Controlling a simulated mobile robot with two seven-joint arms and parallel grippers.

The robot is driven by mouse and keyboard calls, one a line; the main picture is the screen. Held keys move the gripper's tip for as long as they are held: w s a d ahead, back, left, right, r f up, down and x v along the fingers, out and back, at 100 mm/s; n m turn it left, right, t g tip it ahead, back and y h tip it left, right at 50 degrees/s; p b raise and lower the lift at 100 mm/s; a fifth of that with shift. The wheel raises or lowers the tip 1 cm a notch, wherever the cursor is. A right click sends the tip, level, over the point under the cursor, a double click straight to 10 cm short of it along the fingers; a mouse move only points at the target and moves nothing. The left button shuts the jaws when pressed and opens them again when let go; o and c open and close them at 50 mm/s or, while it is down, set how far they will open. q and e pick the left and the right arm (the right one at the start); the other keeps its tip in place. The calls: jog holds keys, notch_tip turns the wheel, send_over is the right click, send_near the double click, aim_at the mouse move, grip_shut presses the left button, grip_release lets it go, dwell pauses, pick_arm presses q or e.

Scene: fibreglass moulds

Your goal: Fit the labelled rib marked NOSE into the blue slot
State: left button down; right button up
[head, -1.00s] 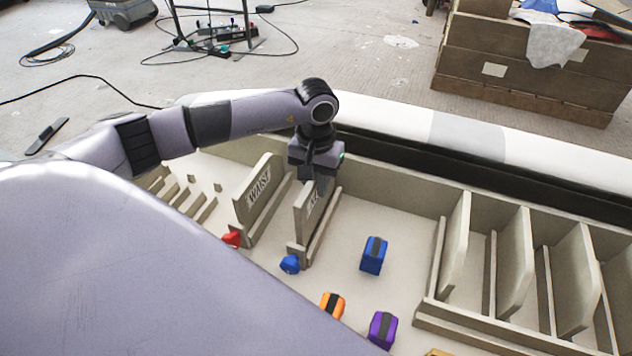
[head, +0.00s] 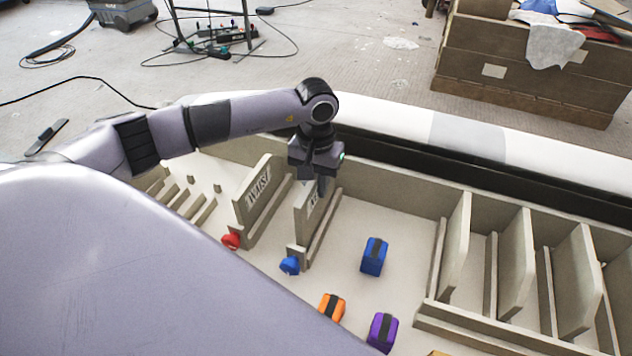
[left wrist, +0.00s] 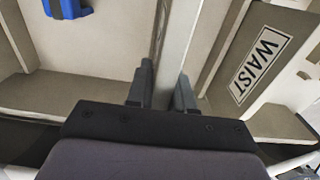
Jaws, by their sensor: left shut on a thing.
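My left gripper (head: 319,184) is shut on the top edge of a flat beige rib (head: 303,222). The rib stands upright in the slot with the blue marker (head: 290,265) at its near end. Its label is mostly hidden by my fingers, so I cannot read the whole word. In the left wrist view the gripper (left wrist: 163,92) has one finger on each side of the rib's pale edge (left wrist: 177,40). I cannot tell from these views whether the rib is fully down. My right gripper is not in view.
The WAIST rib (head: 258,195) stands to the left, by the red marker (head: 231,241). Blue (head: 374,256), orange (head: 332,307) and purple (head: 382,331) blocks lie on the pale floor to the right. A rack with upright ribs (head: 513,262) is farther right.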

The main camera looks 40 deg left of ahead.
aim_at(316, 199)
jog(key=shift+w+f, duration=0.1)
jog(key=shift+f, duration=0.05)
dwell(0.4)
